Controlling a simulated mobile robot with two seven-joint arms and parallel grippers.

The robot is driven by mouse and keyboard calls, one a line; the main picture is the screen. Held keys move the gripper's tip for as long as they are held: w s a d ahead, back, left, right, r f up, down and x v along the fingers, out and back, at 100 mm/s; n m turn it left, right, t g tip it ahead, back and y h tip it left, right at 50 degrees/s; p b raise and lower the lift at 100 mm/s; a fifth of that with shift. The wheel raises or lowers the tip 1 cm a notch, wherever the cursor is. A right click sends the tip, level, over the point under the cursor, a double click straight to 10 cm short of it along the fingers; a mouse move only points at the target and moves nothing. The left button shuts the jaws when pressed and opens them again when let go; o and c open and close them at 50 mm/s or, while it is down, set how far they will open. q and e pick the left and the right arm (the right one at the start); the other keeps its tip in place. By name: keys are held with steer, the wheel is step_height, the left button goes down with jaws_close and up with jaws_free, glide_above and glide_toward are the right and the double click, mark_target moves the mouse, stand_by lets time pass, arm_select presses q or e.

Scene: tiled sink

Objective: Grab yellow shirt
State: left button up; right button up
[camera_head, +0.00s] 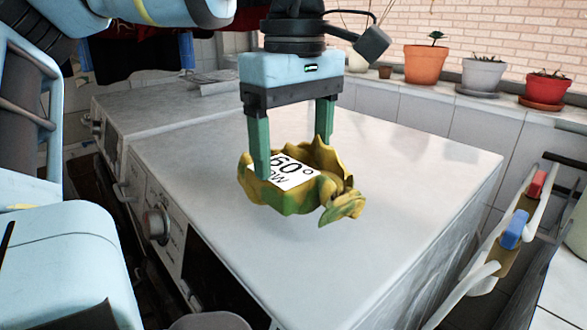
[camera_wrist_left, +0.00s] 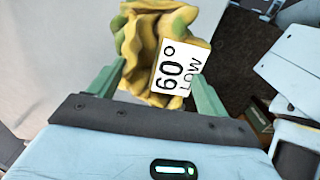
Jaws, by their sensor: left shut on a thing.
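The yellow shirt (camera_head: 290,200) is a crumpled yellow-green bundle with a white label reading "60°" and a partly cut-off word. My left gripper (camera_head: 292,155) points down over the white machine top (camera_head: 400,170), with its two green fingers on either side of the bundle, shut on it. I cannot tell for sure whether the shirt touches the top. In the left wrist view the shirt (camera_wrist_left: 140,45) lies between and beyond the fingertips of my left gripper (camera_wrist_left: 158,80), label facing the camera. My right gripper is not in view.
A second white machine (camera_head: 155,105) stands behind at the left. Potted plants, including an orange pot (camera_head: 425,64), line the tiled ledge at the back right. A rack with red and blue pieces (camera_head: 514,230) stands at the right. The machine top around the shirt is clear.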

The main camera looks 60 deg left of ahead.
mark_target(295, 155)
arm_select(q)
step_height(295, 155, up, 20)
steer(key=p, duration=0.3)
steer(key=shift+p, duration=0.4)
steer(key=shift+r, duration=0.8)
